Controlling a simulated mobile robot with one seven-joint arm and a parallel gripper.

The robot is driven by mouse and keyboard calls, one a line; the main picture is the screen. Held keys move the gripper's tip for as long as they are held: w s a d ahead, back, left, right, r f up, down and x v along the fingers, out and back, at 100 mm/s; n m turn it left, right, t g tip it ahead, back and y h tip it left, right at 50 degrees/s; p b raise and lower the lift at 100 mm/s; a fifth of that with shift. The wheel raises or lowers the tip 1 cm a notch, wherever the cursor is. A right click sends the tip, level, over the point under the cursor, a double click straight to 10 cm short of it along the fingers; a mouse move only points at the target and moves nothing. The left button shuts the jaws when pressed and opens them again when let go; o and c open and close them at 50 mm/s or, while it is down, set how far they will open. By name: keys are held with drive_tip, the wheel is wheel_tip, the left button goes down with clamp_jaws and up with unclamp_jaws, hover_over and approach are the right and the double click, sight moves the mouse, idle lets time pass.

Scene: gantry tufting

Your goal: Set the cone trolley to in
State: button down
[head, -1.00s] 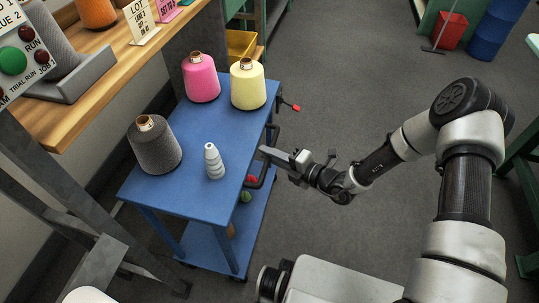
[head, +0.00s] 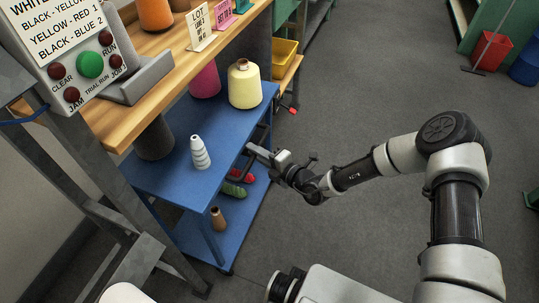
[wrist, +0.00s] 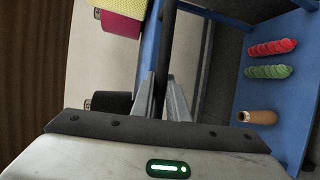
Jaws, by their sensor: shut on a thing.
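The cone trolley is a blue two-shelf cart (head: 222,130), left of centre in the head view. Its far-left part is under the wooden bench top. On it stand a yellow cone (head: 245,86), a pink cone (head: 205,82), a dark grey cone (head: 154,140) partly hidden by the bench, and a white ringed cone (head: 200,153). My gripper (head: 254,152) is at the trolley's right side. In the wrist view my gripper (wrist: 161,92) has its fingers on both sides of the dark handle bar (wrist: 166,45), shut on it.
The wooden bench (head: 185,75) carries an orange cone, sign cards and a button panel (head: 85,65). Red and green items and a brown cone (head: 217,219) lie on the lower shelf. A yellow bin (head: 285,58) stands behind the trolley.

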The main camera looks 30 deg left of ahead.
sight(243, 148)
drive_tip(key=a, duration=0.4)
drive_tip(key=shift+s, duration=0.25)
drive_tip(key=shift+a+r, duration=0.1)
drive_tip(key=shift+a, duration=0.1)
drive_tip(key=shift+r, duration=0.1)
drive_tip(key=c, duration=1.7)
unclamp_jaws()
drive_tip(key=shift+a, duration=0.15)
drive_tip(key=shift+c, duration=0.2)
drive_tip(key=shift+s+d, duration=0.15)
drive_tip(key=shift+d, duration=0.5)
drive_tip(key=p+v, duration=0.3)
drive_tip(key=v, duration=1.3)
